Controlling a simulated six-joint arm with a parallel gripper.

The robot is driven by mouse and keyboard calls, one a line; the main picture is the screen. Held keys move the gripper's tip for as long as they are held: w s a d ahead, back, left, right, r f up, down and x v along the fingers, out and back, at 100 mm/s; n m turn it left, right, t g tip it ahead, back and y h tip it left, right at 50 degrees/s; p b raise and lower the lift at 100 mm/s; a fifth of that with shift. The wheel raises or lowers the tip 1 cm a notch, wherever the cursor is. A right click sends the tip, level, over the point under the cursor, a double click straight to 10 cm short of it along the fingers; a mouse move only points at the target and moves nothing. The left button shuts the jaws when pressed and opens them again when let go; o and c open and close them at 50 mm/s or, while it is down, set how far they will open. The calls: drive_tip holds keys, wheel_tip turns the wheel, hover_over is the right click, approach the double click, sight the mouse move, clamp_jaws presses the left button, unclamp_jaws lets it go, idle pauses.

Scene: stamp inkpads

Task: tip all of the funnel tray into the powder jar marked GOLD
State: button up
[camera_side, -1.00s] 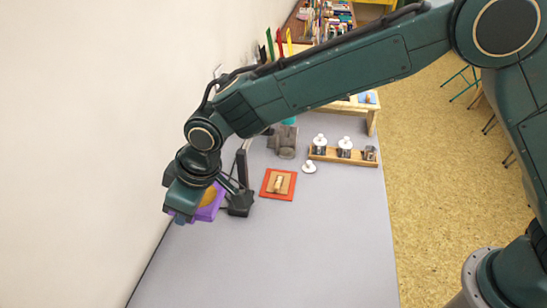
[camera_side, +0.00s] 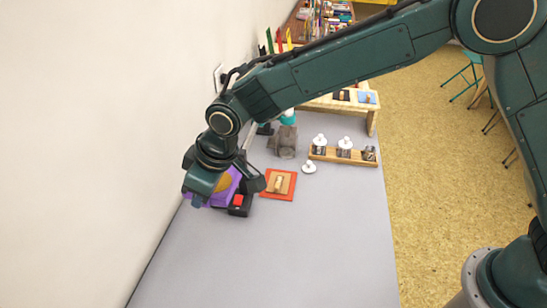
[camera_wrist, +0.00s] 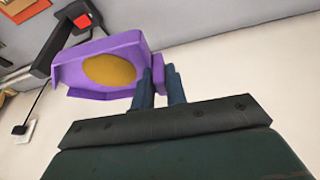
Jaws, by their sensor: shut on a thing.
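My gripper (camera_wrist: 160,88) is shut on the purple funnel tray (camera_wrist: 122,43) by its edge. A patch of gold powder (camera_wrist: 110,70) lies in the tray. In the side view the tray (camera_side: 218,200) is partly hidden behind my gripper (camera_side: 203,190), at the left of the table. Jar labels are too small to read.
A black device with a red button (camera_side: 238,200) stands beside the tray. A red-edged mat (camera_side: 269,190) with a wooden stamp, a white lid (camera_side: 309,167) and a grey device (camera_side: 285,141) lie toward the rack. The wall is close on the left; the front table is clear.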

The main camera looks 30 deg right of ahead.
drive_tip(key=w+d+f+m+t+h, duration=0.2)
drive_tip(key=d+m, duration=0.7)
drive_tip(key=d, duration=3.5)
drive_tip(key=w+d+f+m+g+h, duration=0.2)
drive_tip(key=w+d+m, duration=0.2)
drive_tip(key=w+m, duration=0.2)
drive_tip(key=w+d+f+m+g+h, duration=0.1)
drive_tip(key=w+d+f+m+h, duration=0.1)
drive_tip(key=w+m, duration=0.4)
drive_tip(key=shift+w+d+m+g+h, duration=0.3)
drive_tip(key=shift+w+d+g+h, duration=0.15)
drive_tip(key=shift+w+d, duration=0.9)
drive_tip(key=shift+w+a, duration=0.2)
drive_tip(key=shift+s+d+t, duration=0.1)
drive_tip(key=shift+s+t, duration=0.15)
drive_tip(key=shift+t, duration=0.2)
